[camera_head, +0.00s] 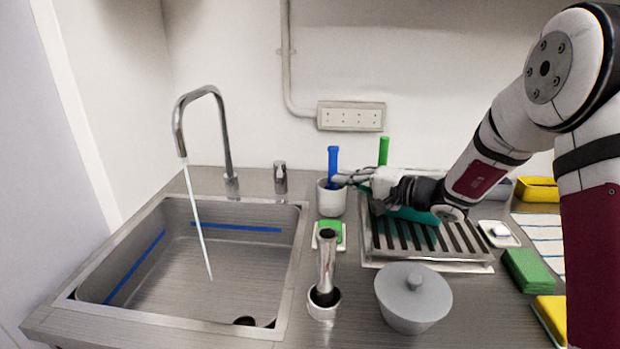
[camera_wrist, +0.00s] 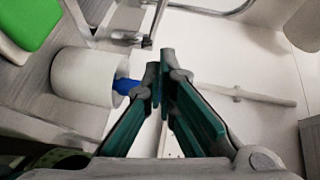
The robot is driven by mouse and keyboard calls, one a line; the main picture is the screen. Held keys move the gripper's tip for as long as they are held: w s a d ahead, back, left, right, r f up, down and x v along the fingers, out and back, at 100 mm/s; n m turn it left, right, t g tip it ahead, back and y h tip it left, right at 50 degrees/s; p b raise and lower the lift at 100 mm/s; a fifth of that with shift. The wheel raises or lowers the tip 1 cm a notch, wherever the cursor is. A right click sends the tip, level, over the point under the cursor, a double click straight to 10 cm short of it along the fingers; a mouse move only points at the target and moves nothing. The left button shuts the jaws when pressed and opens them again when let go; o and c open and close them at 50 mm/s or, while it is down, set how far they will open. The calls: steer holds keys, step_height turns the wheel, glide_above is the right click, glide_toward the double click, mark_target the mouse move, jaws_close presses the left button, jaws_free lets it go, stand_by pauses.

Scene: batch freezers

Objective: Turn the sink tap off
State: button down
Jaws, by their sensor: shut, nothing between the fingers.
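The sink tap (camera_head: 225,135) has a tall curved metal spout, and a stream of water (camera_head: 200,225) runs from it into the steel sink (camera_head: 150,315). A short metal handle (camera_head: 280,178) stands on the counter right of the spout base. What looks like this handle shows in the wrist view (camera_wrist: 130,38), beyond the fingertips. My gripper (camera_head: 340,180) is shut and empty, pointing left, to the right of the handle and apart from it. In the wrist view, its green-sided fingers (camera_wrist: 160,78) meet at the tips.
A white cup (camera_head: 331,204) with a blue-handled tool (camera_head: 334,160) stands close by my fingertips; it also shows in the wrist view (camera_wrist: 82,76). A drying rack (camera_head: 440,262) lies below my arm. A grey lidded pot (camera_head: 413,300) and a metal cylinder (camera_head: 326,265) stand in front.

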glide_toward(280, 172)
steer(key=w, duration=0.3)
steer(key=shift+s+a+f+p, duration=0.1)
steer(key=shift+a+f+p, duration=0.15)
steer(key=shift+a, duration=0.55)
steer(key=shift+s+a+f+p, duration=0.15)
steer(key=shift+a+f, duration=0.1)
steer(key=shift+a, duration=0.5)
steer(key=shift+a, duration=0.1)
steer(key=a+b, duration=0.1)
steer(key=s+a+b, duration=0.1)
steer(key=a, duration=0.1)
steer(key=shift+s, duration=0.1)
